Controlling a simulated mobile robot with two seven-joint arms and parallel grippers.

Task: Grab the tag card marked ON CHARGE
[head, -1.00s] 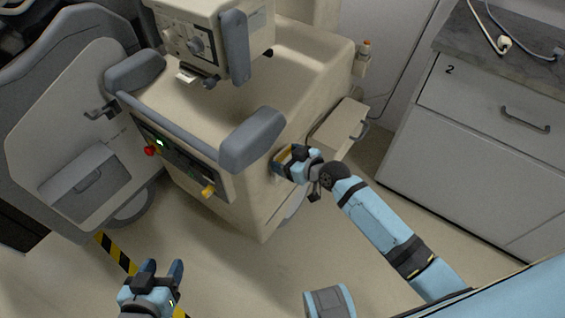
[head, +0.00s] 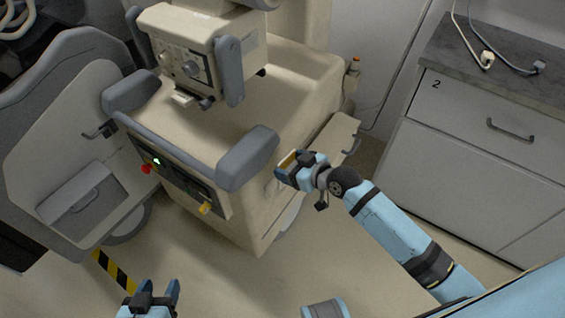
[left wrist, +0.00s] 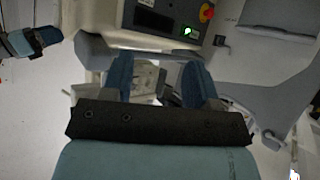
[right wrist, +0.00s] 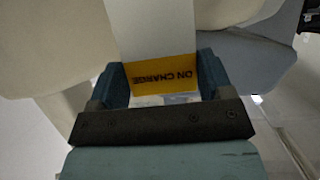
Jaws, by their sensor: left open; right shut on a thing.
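The tag card (right wrist: 162,76) has a yellow band with dark letters reading ON CHARGE, upside down in the right wrist view, and a white part beyond the band. My right gripper (right wrist: 163,85) is shut on the card, with a blue finger at each side of the yellow band. In the head view, the card's yellow edge (head: 288,160) shows at my right gripper (head: 286,172), beside the cart's side. My left gripper (head: 157,288) is open and empty at the bottom left of the head view; its two fingers stand apart in the left wrist view (left wrist: 158,80).
A beige cart (head: 240,215) with grey bumpers and a front panel with a red knob (head: 146,169) fills the middle. A grey cart (head: 45,150) stands at left. A cabinet (head: 480,150) marked 2 stands at right. Floor (head: 215,275) is open in front.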

